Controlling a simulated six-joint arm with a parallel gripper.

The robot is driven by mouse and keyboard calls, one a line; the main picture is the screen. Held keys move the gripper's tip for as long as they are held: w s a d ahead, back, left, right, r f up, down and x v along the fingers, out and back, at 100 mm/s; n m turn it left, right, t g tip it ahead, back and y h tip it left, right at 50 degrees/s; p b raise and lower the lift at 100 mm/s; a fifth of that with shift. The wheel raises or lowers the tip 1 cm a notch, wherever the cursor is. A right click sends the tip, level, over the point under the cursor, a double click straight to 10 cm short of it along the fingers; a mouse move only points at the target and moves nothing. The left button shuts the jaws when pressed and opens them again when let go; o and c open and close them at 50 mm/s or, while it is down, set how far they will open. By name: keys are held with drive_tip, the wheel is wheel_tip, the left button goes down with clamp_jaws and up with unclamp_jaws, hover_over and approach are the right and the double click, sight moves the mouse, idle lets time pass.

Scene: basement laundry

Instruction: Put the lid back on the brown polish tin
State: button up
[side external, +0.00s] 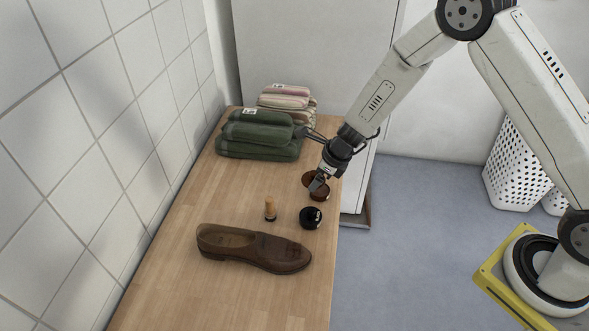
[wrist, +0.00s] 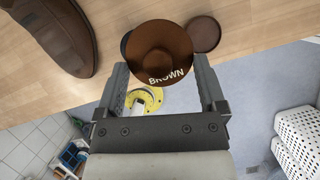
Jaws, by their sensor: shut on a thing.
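My gripper (wrist: 160,80) is shut on a round brown lid (wrist: 178,50) marked "BROWN", with one finger at each side of it. In the side external view my gripper (side external: 319,182) points down at the bench with the lid (side external: 320,194) at its fingertips. Another round brown piece, which looks like the open polish tin (wrist: 205,33), sits on the bench beside the held lid. It shows partly behind my gripper in the side external view (side external: 307,178). I cannot tell how high the lid is above the bench.
A black tin (side external: 311,217) stands close to the held lid, toward the brown shoe (side external: 255,249). A small wooden-handled brush (side external: 270,208) stands left of it. Folded green towels (side external: 258,136) lie at the back. The bench's right edge is close to the tins.

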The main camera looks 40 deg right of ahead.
hover_over(320, 190)
drive_tip(key=s, duration=0.1)
wheel_tip(320, 190, down, 2)
drive_tip(key=f, duration=0.1)
drive_tip(key=shift+s+d+r, duration=0.2)
drive_tip(key=shift+d+r, duration=0.05)
drive_tip(key=shift+d, duration=0.1)
drive_tip(key=shift+f, duration=0.25)
drive_tip(key=shift+f, duration=2.95)
drive_tip(key=shift+f, duration=0.2)
drive_tip(key=o, duration=0.9)
drive_tip(key=shift+r, duration=0.2)
